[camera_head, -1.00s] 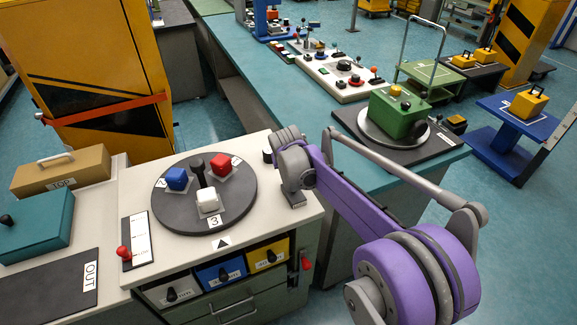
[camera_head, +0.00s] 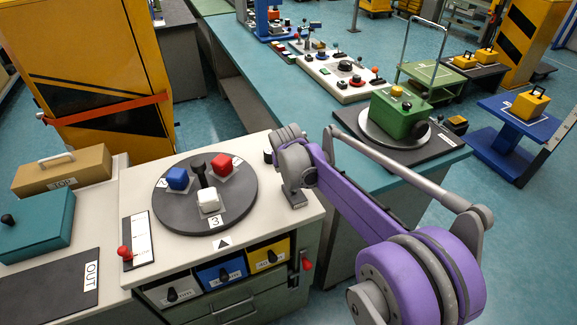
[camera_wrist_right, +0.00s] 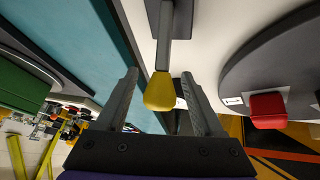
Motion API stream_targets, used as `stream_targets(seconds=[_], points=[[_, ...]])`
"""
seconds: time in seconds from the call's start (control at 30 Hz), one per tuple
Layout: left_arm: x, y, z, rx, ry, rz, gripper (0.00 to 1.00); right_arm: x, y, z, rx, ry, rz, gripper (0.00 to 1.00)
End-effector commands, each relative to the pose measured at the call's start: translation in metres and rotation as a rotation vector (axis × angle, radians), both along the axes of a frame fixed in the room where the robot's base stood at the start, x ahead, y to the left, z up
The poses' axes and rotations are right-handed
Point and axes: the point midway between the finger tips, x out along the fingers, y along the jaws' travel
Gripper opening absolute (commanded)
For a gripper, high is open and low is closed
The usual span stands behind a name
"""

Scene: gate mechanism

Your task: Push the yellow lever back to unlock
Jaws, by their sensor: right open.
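The yellow lever (camera_wrist_right: 160,92) shows in the right wrist view as a yellow knob on a grey stem, which rises from a dark base plate on a pale surface. My right gripper (camera_wrist_right: 160,74) is open, with one grey finger on each side of the knob. The knob lies between the fingers with a visible gap on both sides. In the head view my purple right arm reaches the right edge of the white-topped cabinet (camera_head: 140,190). I cannot make out the lever or the fingertips there. My left gripper is not in view.
A dark round turntable (camera_head: 235,215) with blue, red and white blocks sits on the cabinet top, left of my right arm. A green box (camera_head: 398,117) stands on a round plate to the right. A red-knobbed lever (camera_head: 125,253) is at the front left.

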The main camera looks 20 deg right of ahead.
Motion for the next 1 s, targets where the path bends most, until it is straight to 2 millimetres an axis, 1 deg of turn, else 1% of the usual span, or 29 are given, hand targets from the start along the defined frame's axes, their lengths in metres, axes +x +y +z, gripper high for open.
stream_targets(seconds=[0.3, 0.4, 0.5, 0.67, 1.0], points=[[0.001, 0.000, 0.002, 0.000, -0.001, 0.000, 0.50, -0.030, 0.012, 0.053, -0.001, -0.001, 0.002, 0.69], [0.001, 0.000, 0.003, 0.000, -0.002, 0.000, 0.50, -0.039, 0.015, 0.068, -0.001, -0.001, 0.001, 0.69], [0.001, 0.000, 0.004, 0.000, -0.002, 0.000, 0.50, -0.044, 0.017, 0.078, -0.001, -0.001, 0.001, 0.69], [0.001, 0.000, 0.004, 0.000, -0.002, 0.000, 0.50, -0.049, 0.019, 0.085, -0.001, -0.001, 0.001, 0.69], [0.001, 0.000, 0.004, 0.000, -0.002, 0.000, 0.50, -0.049, 0.019, 0.086, -0.001, -0.001, 0.001, 0.69]])
